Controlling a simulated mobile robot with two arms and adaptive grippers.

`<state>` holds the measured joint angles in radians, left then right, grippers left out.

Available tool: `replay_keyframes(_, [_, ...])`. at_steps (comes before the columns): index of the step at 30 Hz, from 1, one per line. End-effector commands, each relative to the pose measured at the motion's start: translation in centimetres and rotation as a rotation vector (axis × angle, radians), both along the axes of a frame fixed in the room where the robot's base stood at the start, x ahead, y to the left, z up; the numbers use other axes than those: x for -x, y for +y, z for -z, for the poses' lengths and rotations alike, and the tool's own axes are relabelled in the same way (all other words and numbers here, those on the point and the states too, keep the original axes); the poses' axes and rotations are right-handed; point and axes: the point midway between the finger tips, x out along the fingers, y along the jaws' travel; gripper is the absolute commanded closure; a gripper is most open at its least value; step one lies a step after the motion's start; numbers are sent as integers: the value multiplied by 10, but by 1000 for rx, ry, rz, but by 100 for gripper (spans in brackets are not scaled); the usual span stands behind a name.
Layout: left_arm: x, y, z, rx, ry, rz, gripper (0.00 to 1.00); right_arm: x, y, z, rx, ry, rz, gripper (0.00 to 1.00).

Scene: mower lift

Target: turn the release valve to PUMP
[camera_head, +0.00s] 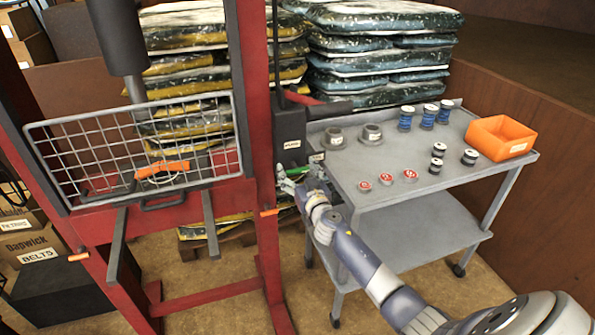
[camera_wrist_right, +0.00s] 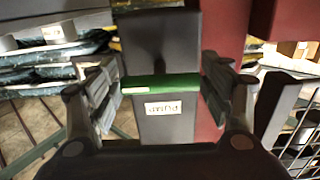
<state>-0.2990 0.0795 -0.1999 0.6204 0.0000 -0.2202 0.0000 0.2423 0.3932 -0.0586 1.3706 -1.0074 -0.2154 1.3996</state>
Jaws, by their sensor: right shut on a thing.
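The release valve's green handle (camera_wrist_right: 170,83) lies level across the dark pump block (camera_wrist_right: 160,40) in the right wrist view. A pale mark shows near its left end. A white label (camera_wrist_right: 163,108), upside down and seeming to read PUMP, sits just below the handle. My right gripper (camera_wrist_right: 160,95) has a finger at each end of the handle and is shut on it. In the head view the right gripper (camera_head: 294,178) is at the block beside the red post, where the green handle (camera_head: 292,171) shows only in small part. My left gripper is not in view.
A grey cart (camera_head: 440,195) stands right of the pump, with spools, red-topped parts and an orange bin (camera_head: 500,137) on top. The red press frame (camera_head: 252,100) with a wire guard (camera_head: 140,150) stands left. Stacked bags (camera_head: 380,50) fill the back.

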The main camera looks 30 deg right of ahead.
Motion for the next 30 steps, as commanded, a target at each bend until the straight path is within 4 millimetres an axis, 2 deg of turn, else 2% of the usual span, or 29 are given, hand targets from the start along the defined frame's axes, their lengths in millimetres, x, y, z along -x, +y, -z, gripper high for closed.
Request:
replay_keyframes(8, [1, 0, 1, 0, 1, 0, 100, 0, 0, -1, 26, 3, 0, 51])
replay_keyframes(14, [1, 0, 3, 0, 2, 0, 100, -1, 0, -2, 116, 24, 0, 51])
replay_keyframes(30, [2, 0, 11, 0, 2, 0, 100, -1, 1, -3, 586, 134, 1, 51])
